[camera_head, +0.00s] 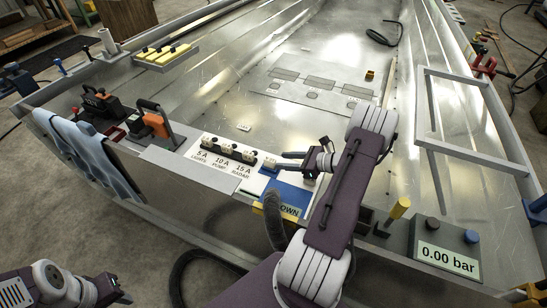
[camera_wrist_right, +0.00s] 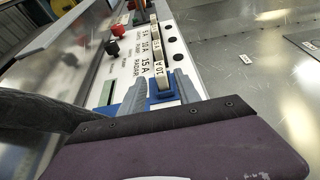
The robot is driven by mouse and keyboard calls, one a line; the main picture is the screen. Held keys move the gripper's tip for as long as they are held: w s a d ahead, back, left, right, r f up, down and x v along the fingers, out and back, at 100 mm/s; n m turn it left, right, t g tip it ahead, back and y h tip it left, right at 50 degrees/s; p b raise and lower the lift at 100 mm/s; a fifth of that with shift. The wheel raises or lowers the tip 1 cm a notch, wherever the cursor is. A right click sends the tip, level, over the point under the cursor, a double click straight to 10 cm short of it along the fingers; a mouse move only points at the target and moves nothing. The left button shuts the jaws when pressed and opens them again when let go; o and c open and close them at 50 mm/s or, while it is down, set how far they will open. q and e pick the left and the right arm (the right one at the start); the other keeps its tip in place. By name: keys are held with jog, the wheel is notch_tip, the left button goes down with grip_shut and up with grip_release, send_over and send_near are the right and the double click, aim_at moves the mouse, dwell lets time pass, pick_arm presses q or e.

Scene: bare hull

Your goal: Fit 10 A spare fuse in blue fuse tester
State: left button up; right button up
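A pale fuse marked 10 A (camera_wrist_right: 160,76) stands upright at the blue fuse tester (camera_wrist_right: 164,101), beyond my right fingers. The head view shows the same fuse (camera_head: 269,162) above the blue tester panel (camera_head: 288,194); how deep it sits is unclear. My right gripper (camera_head: 281,161) is open, its fingertips just right of the fuse. In the wrist view the grey fingers (camera_wrist_right: 163,92) lie either side of the fuse line with gaps. My left gripper (camera_head: 119,292) is at the lower left, far from the tester; its opening is unclear.
A fuse row (camera_head: 229,150) labelled 5 A, 10 A and 15 A is left of the tester. An orange-handled tool (camera_head: 155,122) stands farther left. A pressure box (camera_head: 445,255) reading 0.00 bar is at right. The hull floor (camera_head: 300,60) behind is mostly clear.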

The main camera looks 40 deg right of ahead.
jog(key=shift+p+v, duration=0.35)
jog(key=shift+v, duration=1.65)
